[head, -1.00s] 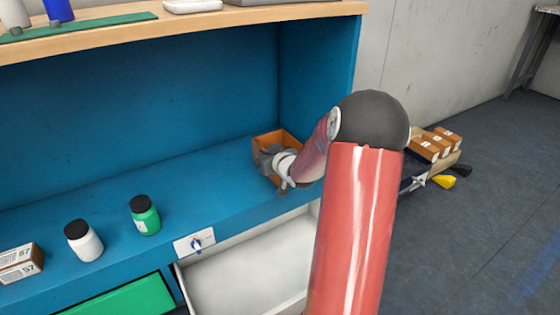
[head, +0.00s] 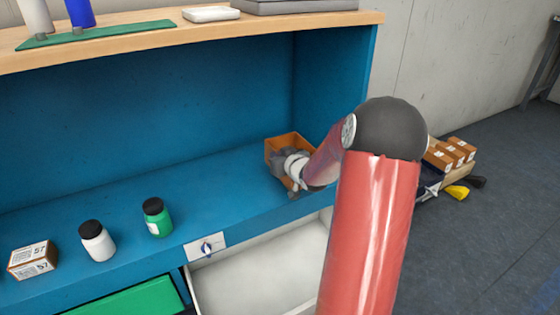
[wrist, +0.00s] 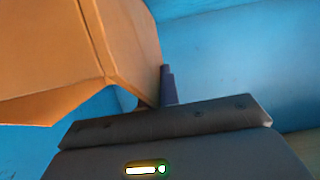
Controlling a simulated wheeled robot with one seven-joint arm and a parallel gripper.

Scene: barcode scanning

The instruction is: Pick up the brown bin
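The brown bin (head: 288,142) stands on the blue shelf near its right end in the head view, partly hidden by my gripper (head: 283,165). In the wrist view the bin (wrist: 60,55) fills the upper left, close to the camera, with a corner and walls showing. One dark finger of my gripper (wrist: 168,86) stands just right of the bin's wall. The other finger is not clearly visible, so I cannot tell whether the fingers are closed on the wall or whether they touch it.
A green bottle (head: 157,218), a white bottle (head: 97,241) and a small box (head: 33,260) stand on the blue shelf (head: 200,185) to the left. An open white drawer (head: 260,275) is below. The blue side wall (head: 335,85) is close right of the bin.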

